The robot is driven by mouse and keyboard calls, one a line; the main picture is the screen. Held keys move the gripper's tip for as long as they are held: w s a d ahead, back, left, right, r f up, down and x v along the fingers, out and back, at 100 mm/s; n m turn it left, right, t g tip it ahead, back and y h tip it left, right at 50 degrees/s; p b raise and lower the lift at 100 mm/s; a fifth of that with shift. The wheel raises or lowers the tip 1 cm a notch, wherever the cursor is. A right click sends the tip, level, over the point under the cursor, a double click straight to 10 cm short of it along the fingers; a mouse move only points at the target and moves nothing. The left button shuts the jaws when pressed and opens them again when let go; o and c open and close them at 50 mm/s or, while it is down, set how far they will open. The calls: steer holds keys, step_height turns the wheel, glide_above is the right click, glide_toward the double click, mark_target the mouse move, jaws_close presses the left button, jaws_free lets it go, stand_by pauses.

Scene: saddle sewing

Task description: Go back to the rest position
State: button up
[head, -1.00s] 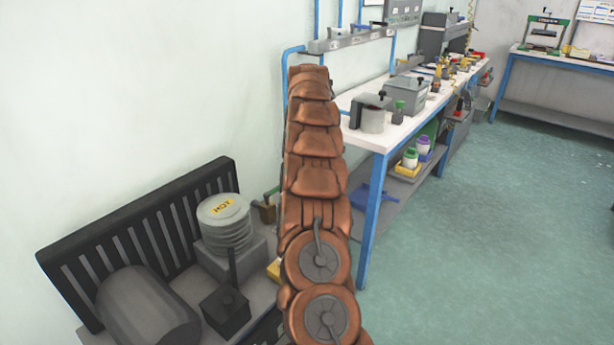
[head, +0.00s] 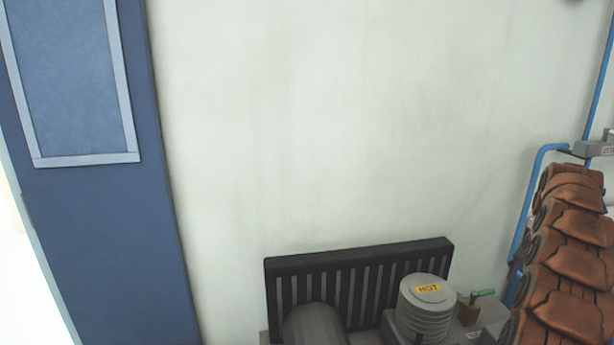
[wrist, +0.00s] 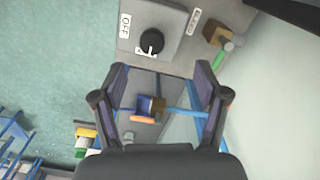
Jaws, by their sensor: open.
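My gripper (wrist: 160,82) shows in the wrist view, its two dark fingers spread apart at left and right. It is open and nothing is held between the fingers. Beyond the gap is a grey box (wrist: 178,18) with a black knob and an "OFF" label. A small blue, brown and orange item (wrist: 147,108) shows farther off between the fingers. My gripper is not visible in the head view.
In the head view, brown saddle-like pieces (head: 570,265) stand in a row at the right. A grey ribbed "HOT" unit (head: 430,305) stands by a black slatted rack (head: 355,270). A blue panel (head: 85,215) is at the left beside bare wall (head: 340,130).

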steer(key=s+a+r+n+p, duration=0.2)
steer(key=s+a+r+n, duration=0.15)
steer(key=a, duration=0.65)
steer(key=s+a+r+n+p, duration=0.15)
steer(key=a+r, duration=0.25)
steer(key=a, duration=0.6)
steer(key=s+a+r+n+p, duration=0.1)
steer(key=s+a+r+n, duration=0.25)
steer(key=a, duration=0.55)
steer(key=s+a+n+p, duration=0.1)
steer(key=s+a, duration=0.3)
steer(key=s, duration=0.4)
steer(key=s+a+n+g+p, duration=0.1)
steer(key=s+a+n+p, duration=0.1)
steer(key=s+a, duration=0.3)
steer(key=s+a+f+n+p, duration=0.1)
steer(key=s+a, duration=0.3)
steer(key=s, duration=0.9)
steer(key=shift+s+a+n+g+p, duration=0.25)
steer(key=shift+n+g+p, duration=0.2)
steer(key=shift+p, duration=0.15)
steer(key=shift+f, duration=0.1)
